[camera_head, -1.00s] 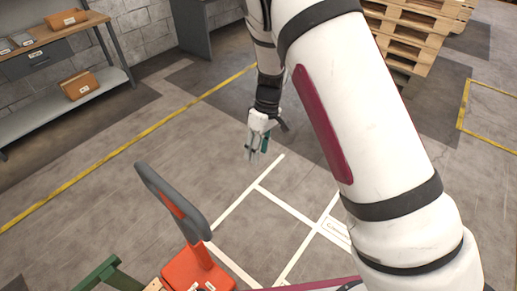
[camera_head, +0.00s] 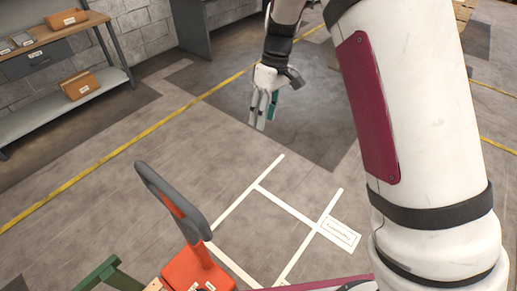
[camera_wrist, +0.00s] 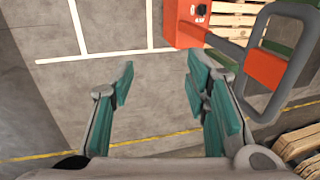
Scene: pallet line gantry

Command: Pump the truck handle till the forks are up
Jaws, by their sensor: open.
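The truck handle (camera_head: 174,203) is a grey loop with an orange inner part, rising from an orange housing (camera_head: 196,270) at the bottom of the head view. It leans up and to the left. In the wrist view the handle loop (camera_wrist: 303,72) shows at the upper right, beside the orange housing (camera_wrist: 186,22). My gripper (camera_head: 262,122) hangs in the air beyond the handle and to its right, pointing down. In the wrist view its teal-padded fingers (camera_wrist: 160,82) are spread with only floor between them. It is apart from the handle. The forks cannot be made out.
A shelf bench (camera_head: 60,85) with cardboard boxes (camera_head: 82,86) stands at the upper left. A green part (camera_head: 105,273) lies at the bottom left. White floor lines (camera_head: 290,208) and a yellow line (camera_head: 160,124) mark open floor. Wooden pallets (camera_wrist: 298,150) show at the wrist view's lower right.

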